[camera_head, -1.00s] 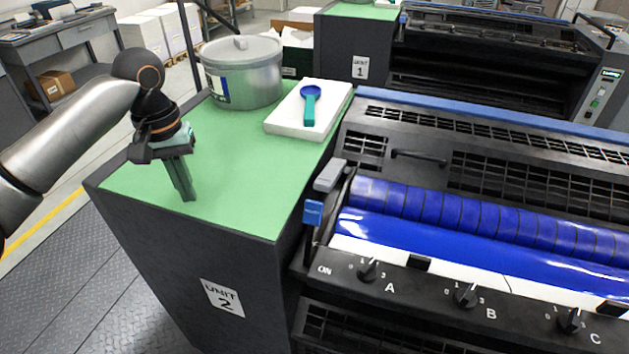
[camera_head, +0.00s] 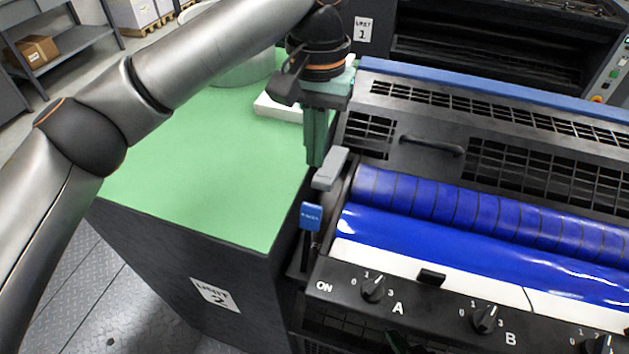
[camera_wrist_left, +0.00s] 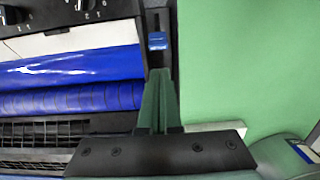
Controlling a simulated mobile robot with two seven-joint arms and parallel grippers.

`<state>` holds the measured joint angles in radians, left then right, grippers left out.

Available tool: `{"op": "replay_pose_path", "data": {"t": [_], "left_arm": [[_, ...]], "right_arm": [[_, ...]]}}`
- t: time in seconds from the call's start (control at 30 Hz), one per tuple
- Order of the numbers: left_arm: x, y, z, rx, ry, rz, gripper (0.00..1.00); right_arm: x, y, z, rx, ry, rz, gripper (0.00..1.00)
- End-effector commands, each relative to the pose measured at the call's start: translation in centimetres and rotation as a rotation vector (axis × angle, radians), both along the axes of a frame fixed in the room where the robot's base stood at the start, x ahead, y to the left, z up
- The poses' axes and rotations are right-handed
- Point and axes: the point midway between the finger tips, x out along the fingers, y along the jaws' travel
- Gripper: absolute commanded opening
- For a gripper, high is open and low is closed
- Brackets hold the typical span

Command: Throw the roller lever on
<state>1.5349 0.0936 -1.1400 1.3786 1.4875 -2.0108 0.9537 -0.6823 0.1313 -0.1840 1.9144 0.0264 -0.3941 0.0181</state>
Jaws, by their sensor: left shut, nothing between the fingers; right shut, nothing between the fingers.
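My left gripper (camera_head: 315,160) is shut and empty, pointing down just behind a grey lever handle (camera_head: 330,168) at the press's left end. It looks close to that handle; contact cannot be told. A blue lever handle (camera_head: 311,216) with small unreadable lettering stands nearer the front, above the ON marking (camera_head: 324,287). Which handle is the roller lever cannot be read. In the left wrist view the shut fingers (camera_wrist_left: 159,78) point toward the blue handle (camera_wrist_left: 157,41). A dark green tip of my right gripper (camera_head: 397,342) shows at the bottom edge, mostly cut off.
The blue rollers (camera_head: 440,205) lie right of the levers. Knobs A (camera_head: 373,289) and B (camera_head: 486,319) are on the front panel. The green-topped Unit 2 cabinet (camera_head: 200,170) is clear in front; a metal pot (camera_head: 245,70) and a white block (camera_head: 278,108) stand behind.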

Motion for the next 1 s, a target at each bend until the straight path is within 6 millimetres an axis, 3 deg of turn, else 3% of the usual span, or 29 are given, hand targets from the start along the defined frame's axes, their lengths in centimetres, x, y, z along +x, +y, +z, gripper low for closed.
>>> {"op": "replay_pose_path", "data": {"t": [0.53,0.7,1.0], "left_arm": [[-0.4,0.2,-8.5,0.0,0.002,0.001,0.0],[-0.4,0.2,-9.6,0.0,-0.001,0.0,0.0],[-0.4,0.2,-9.8,-0.001,-0.001,0.0,0.0]], "right_arm": [[0.0,0.0,-0.9,0.0,-0.001,0.0,0.0],[0.1,0.0,-0.9,0.0,-0.002,0.0,0.0],[0.1,0.0,-0.9,0.0,-0.003,0.001,0.0]]}}
